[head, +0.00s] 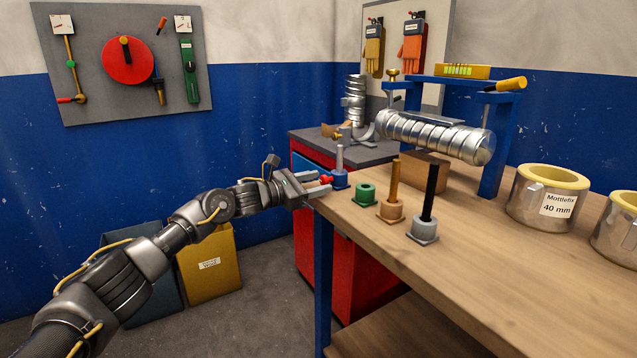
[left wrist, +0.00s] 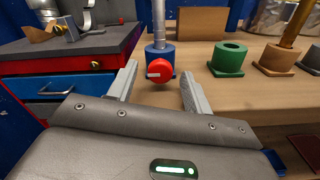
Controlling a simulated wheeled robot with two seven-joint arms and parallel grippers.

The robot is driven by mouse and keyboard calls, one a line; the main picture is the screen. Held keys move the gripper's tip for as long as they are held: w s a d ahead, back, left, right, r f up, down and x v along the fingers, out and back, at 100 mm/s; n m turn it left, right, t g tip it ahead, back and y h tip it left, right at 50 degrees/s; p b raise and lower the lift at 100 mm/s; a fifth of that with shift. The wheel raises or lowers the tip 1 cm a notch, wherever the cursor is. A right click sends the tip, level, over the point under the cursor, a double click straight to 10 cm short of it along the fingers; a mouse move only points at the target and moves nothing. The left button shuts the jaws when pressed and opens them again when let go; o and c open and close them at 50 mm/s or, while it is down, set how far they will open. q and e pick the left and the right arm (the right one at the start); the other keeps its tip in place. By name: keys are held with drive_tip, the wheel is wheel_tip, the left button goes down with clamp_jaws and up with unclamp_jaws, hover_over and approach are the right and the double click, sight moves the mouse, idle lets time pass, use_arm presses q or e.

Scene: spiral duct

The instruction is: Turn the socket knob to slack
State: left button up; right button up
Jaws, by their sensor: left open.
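The red socket knob (head: 325,179) is on the front of a blue socket (head: 340,181) at the left corner of the workbench. A grey metal rod stands upright in this socket. In the left wrist view the knob (left wrist: 165,77) shows a white pointer mark running to the left. My left gripper (head: 316,184) is open, with one finger on each side of the knob. In the left wrist view its fingers (left wrist: 159,76) show gaps to the knob on both sides. My right gripper is not in view.
Right of the blue socket stand an empty green socket (head: 365,195), a brown socket (head: 391,211) with a rod and a grey socket (head: 423,231) with a black rod. A cardboard block (head: 425,172) and a silver spiral duct (head: 440,137) are behind. A red cabinet (head: 312,250) stands left of the bench.

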use_arm(q)
drive_tip(key=shift+w+d, duration=0.3)
drive_tip(key=shift+d, duration=0.15)
drive_tip(key=c, duration=1)
drive_tip(key=shift+n, duration=0.3)
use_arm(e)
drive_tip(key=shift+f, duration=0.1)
